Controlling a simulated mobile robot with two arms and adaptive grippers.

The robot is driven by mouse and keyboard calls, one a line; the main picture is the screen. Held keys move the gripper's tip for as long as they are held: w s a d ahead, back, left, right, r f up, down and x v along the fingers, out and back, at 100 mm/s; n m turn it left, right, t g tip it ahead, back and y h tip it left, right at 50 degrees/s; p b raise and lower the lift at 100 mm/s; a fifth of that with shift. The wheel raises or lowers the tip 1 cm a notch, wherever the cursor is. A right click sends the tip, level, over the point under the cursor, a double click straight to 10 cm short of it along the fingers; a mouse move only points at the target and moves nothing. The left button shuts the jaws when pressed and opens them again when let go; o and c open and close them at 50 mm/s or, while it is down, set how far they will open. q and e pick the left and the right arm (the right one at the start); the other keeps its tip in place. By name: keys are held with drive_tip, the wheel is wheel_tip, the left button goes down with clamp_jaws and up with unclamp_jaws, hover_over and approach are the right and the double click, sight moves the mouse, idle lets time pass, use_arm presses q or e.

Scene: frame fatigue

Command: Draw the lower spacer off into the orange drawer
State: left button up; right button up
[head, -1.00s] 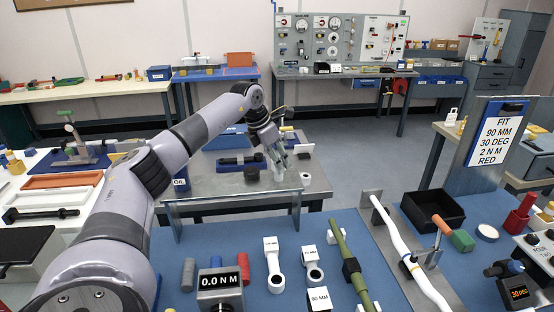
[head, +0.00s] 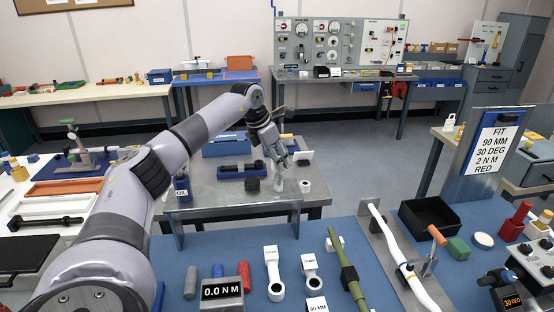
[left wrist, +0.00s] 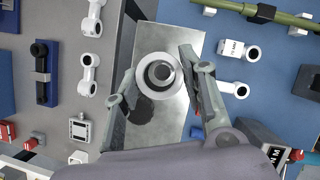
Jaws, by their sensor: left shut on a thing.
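My left gripper (head: 281,166) is over the grey metal table in the middle of the head view. In the left wrist view its fingers (left wrist: 157,70) flank a round pale piece (left wrist: 143,69) with a dark round centre, and it is shut on this piece. I cannot tell whether the piece is the lower spacer. A dark short cylinder (head: 252,184) and a small white ring (head: 305,186) stand on the table beside the gripper. An orange tray (head: 65,187) lies on the left bench; I cannot tell whether it is the drawer. My right gripper is out of view.
A dark blue holder (head: 238,171) and a blue bin (head: 225,146) stand behind on the grey table (head: 222,198). The near blue bench holds white links (head: 272,268), a green bar (head: 348,268) and a black tray (head: 430,218). A sign (head: 495,142) stands at right.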

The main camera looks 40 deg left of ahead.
use_arm(q)
drive_tip(key=shift+r+p, duration=0.3)
drive_tip(key=shift+r, duration=0.2)
drive_tip(key=shift+r, duration=0.1)
wheel_tip(320, 180, up, 4)
drive_tip(key=p, duration=0.4)
idle(0.4)
